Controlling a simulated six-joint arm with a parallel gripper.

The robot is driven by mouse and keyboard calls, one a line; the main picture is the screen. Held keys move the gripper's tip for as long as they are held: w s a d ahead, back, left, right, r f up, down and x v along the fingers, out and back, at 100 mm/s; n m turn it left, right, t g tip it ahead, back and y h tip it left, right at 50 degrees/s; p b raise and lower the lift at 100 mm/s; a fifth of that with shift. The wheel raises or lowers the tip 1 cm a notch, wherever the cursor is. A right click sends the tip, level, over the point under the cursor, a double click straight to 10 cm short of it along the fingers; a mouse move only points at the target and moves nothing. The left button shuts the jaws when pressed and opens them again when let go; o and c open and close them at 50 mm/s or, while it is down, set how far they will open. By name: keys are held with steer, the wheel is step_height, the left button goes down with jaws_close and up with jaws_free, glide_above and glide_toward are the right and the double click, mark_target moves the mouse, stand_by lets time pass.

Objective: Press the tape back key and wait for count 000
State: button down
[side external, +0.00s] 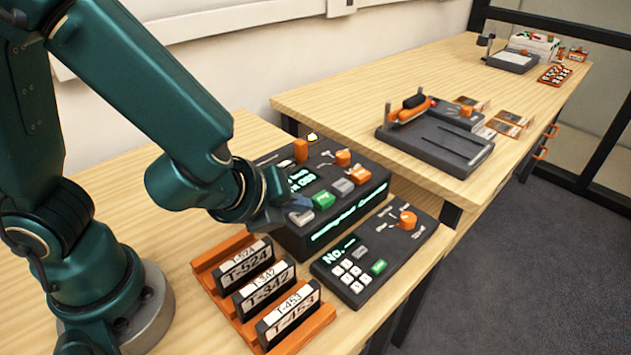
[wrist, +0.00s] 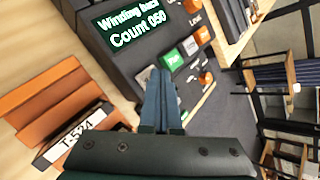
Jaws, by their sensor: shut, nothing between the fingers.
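The dark tape unit (side external: 345,205) stands on the wooden bench, with a lit display. In the wrist view the display (wrist: 128,22) reads "Winding back" and "Count 050". A row of keys runs along its top: a pale key (wrist: 146,75) at the near end, a green key (wrist: 172,57), a grey key (wrist: 189,46) and an orange key (wrist: 202,35). My gripper (side external: 284,205) is shut and empty, its fingertips (wrist: 161,74) beside the pale key in the picture. I cannot tell whether they touch it. The pale key's label is not legible.
An orange rack (side external: 238,240) holds tapes labelled T-524, T-342 and T-453 in front of the unit. A dark keypad panel (side external: 380,249) with an orange knob lies to the right. A dark tray device (side external: 440,142) stands on the farther bench.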

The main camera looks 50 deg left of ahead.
mark_target(298, 219)
steer(key=shift+r, duration=0.9)
steer(key=shift+r, duration=2.5)
